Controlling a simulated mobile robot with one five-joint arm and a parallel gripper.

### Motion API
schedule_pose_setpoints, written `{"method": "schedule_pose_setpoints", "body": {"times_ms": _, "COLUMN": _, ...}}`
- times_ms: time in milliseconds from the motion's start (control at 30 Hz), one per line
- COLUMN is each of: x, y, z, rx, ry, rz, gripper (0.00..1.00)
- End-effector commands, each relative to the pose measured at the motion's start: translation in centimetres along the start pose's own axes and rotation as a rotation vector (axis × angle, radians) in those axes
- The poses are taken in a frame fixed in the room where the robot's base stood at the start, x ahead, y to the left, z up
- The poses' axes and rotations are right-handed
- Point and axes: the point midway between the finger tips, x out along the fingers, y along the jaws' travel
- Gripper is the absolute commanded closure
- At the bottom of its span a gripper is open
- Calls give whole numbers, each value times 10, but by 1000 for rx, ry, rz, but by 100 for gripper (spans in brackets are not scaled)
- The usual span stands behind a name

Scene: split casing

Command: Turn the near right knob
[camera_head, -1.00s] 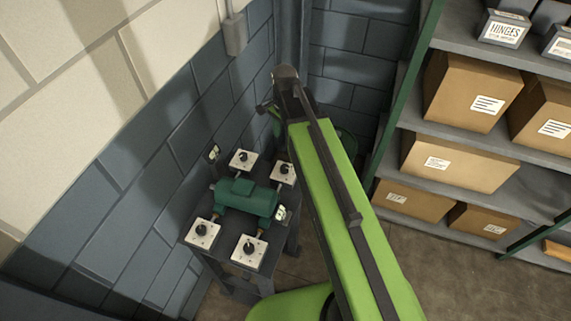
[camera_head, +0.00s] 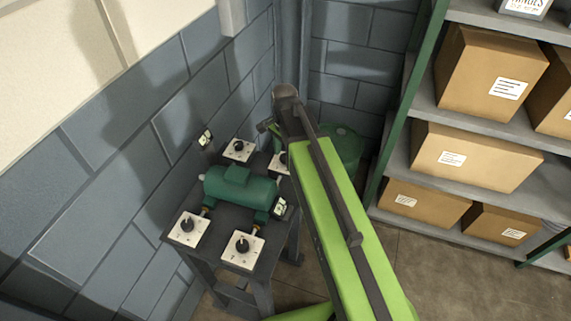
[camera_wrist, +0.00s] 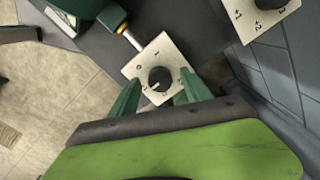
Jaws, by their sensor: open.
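Black knobs on white plates sit around a green motor (camera_head: 240,187) on a dark stand. The near right knob (camera_head: 243,246) is in plain view in the head view, with my gripper well away from it. My gripper (camera_head: 270,128) is beyond the motor, partly hidden by my arm. The far right knob (camera_head: 283,158) is half covered by my arm. In the wrist view, my open green fingers (camera_wrist: 158,88) stand either side of a knob (camera_wrist: 160,78), which appears to be this far right one. Contact cannot be told.
A near left knob (camera_head: 187,225) and a far left knob (camera_head: 239,147) are near the block wall (camera_head: 110,190). A shelf with cardboard boxes (camera_head: 490,72) stands at the right. Floor (camera_head: 440,265) shows between stand and shelf.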

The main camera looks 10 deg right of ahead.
Motion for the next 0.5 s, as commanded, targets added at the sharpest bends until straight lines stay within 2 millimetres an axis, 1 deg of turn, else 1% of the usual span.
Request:
{"method": "schedule_pose_setpoints", "body": {"times_ms": 33, "x": 7, "y": 0, "z": 0, "rx": 0, "ry": 0, "rz": 0, "gripper": 44}}
{"method": "schedule_pose_setpoints", "body": {"times_ms": 300, "x": 5, "y": 0, "z": 0, "rx": 1, "ry": 0, "rz": 0, "gripper": 44}}
{"method": "schedule_pose_setpoints", "body": {"times_ms": 500, "x": 5, "y": 0, "z": -1, "rx": 1, "ry": 0, "rz": 0, "gripper": 70}}
